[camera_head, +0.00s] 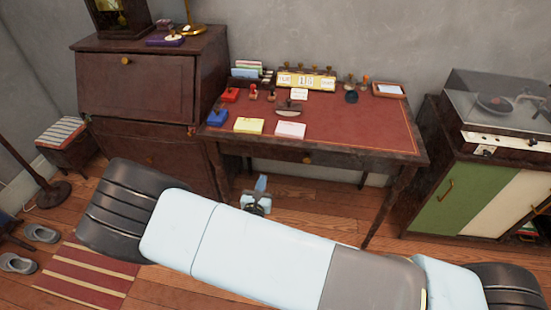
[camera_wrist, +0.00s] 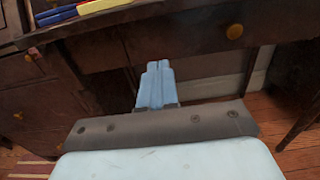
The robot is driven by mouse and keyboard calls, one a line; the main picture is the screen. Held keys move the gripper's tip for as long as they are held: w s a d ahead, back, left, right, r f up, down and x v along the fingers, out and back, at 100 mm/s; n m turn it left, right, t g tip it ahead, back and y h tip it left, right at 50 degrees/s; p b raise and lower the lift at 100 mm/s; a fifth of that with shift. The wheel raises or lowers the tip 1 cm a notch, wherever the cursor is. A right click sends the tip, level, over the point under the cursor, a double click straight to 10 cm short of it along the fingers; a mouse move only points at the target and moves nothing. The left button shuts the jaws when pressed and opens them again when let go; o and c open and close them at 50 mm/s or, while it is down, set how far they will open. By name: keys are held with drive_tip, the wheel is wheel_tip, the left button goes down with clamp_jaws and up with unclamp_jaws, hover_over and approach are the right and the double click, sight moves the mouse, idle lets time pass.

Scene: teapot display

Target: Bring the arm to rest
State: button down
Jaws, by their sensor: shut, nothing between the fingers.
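My arm stretches across the front of the head view, pale blue and grey with dark joints. My gripper (camera_head: 261,184) shows past the arm's upper edge, in front of the desk's kneehole and below the desktop. In the wrist view, my gripper (camera_wrist: 157,68) points ahead with its pale blue fingers together and nothing between them. The fingers appear below the desk's front edge; whether they touch the desk cannot be told.
The desk (camera_head: 350,140) has a red top with stamps, note pads and a calendar. A dark bureau (camera_head: 135,85) stands left. A green and white cabinet (camera_head: 470,205) with a record player (camera_head: 495,105) stands right. Slippers (camera_head: 40,234) and a striped rug (camera_head: 85,275) lie on the floor.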

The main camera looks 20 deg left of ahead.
drive_tip(key=w+d+r+m+g+h, duration=0.2)
drive_tip(key=w+d+r+m+h, duration=0.25)
drive_tip(key=d+r+m, duration=0.2)
drive_tip(key=w+d+r+m+g+h, duration=0.2)
drive_tip(key=w+d+r+m+h, duration=0.2)
drive_tip(key=d+r+m+h, duration=0.3)
drive_tip(key=d+r+m+g, duration=0.85)
drive_tip(key=d+r, duration=0.45)
drive_tip(key=d, duration=0.5)
drive_tip(key=s+d+r+m+g+y, duration=0.4)
drive_tip(key=s+d+r+m, duration=0.45)
drive_tip(key=d+r, duration=0.35)
drive_tip(key=s+d+r+m+t+y, duration=0.4)
drive_tip(key=s+r+m, duration=0.3)
drive_tip(key=s, duration=0.5)
drive_tip(key=shift+s+d+r+y, duration=0.35)
drive_tip(key=shift+d+r, duration=0.1)
drive_tip(key=shift+r, duration=0.7)
